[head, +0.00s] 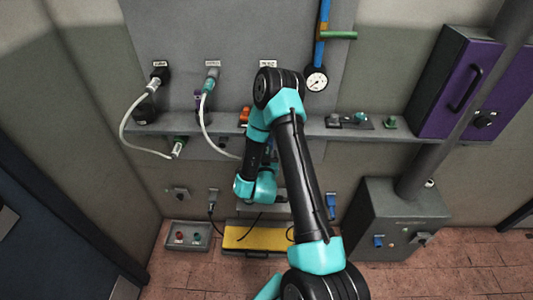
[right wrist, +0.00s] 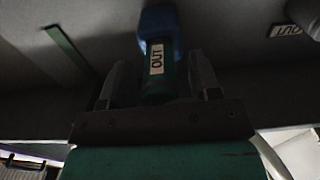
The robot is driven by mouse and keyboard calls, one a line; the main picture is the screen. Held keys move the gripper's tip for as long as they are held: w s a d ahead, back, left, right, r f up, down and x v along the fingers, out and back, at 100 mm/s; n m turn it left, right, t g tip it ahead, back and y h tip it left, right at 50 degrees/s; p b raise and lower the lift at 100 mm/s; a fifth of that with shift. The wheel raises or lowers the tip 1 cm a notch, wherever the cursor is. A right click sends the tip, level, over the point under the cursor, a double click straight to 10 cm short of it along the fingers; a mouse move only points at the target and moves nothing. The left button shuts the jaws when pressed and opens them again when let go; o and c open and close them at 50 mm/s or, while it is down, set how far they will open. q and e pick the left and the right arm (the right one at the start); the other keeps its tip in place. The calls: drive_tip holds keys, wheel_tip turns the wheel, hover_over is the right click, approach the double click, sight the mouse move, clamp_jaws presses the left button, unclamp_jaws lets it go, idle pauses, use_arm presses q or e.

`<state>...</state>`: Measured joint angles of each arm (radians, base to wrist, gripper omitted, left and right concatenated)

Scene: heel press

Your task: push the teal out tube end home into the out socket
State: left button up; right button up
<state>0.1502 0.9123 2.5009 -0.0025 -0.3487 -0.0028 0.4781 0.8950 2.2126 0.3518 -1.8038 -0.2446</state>
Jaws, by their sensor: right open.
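In the right wrist view, my right gripper (right wrist: 159,75) has its two fingers apart, one on each side of a dark green tube end (right wrist: 155,88) that carries a white OUT label. A blue piece (right wrist: 158,25) joins the far end of the green body. I cannot tell whether the fingers touch it or how deep it sits. In the head view, my right arm reaches up to the wall panel and then down; its gripper is hidden behind the arm. A teal tube end (head: 208,84) with a white hose also shows under a label there. My left gripper is not seen.
A grey shelf (head: 400,133) runs along the wall. A second white hose (head: 124,125) hangs at the left. A gauge (head: 316,79), a purple cabinet (head: 440,85) and a grey box (head: 395,215) stand to the right. A yellow tray (head: 250,237) lies below.

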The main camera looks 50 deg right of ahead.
drive_tip(key=shift+x, duration=0.9)
drive_tip(key=shift+w, duration=0.1)
drive_tip(key=shift+d+r, duration=0.1)
drive_tip(key=shift+r, duration=0.05)
clamp_jaws()
idle(0.4)
drive_tip(key=shift+v, duration=2.9)
drive_tip(key=shift+s+a, duration=0.2)
drive_tip(key=shift+a, duration=0.05)
